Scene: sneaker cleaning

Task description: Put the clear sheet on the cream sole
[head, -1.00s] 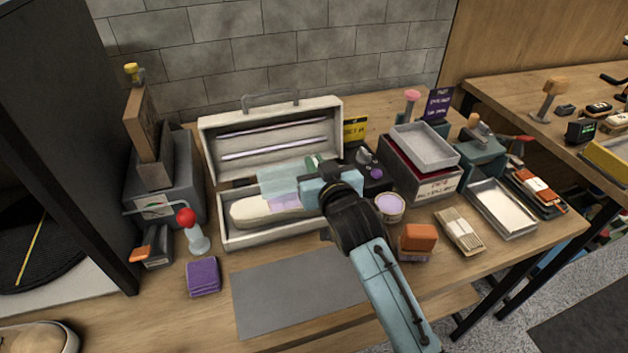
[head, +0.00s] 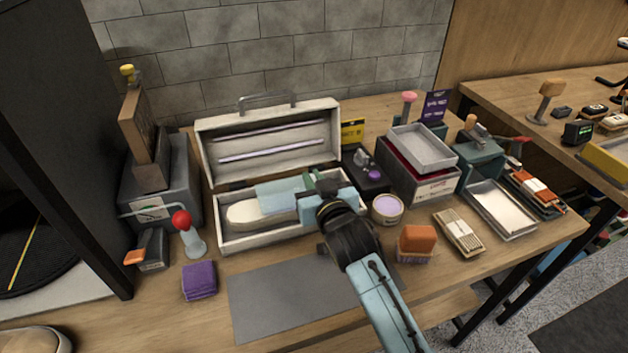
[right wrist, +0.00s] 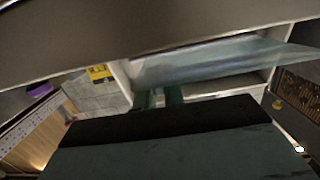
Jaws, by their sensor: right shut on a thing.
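The cream sole (head: 245,213) lies in the open white box (head: 262,239), its left end bare. The clear sheet (head: 280,194) is a pale blue see-through film over the middle and right part of the sole. I cannot tell whether it touches the sole. My right gripper (head: 314,183) is over the right end of the box, shut on the sheet's right edge. In the right wrist view the sheet (right wrist: 210,62) stretches out from the gripper's green fingers (right wrist: 160,98). The right end of the sole is hidden behind my gripper. My left gripper is not in view.
The box's raised lid (head: 268,145) stands behind the sole. A round tin (head: 387,208) and an orange-topped block (head: 417,240) stand right of my arm. A red-knobbed bottle (head: 190,235) and purple cloths (head: 199,281) are left. The grey mat (head: 270,300) in front is clear.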

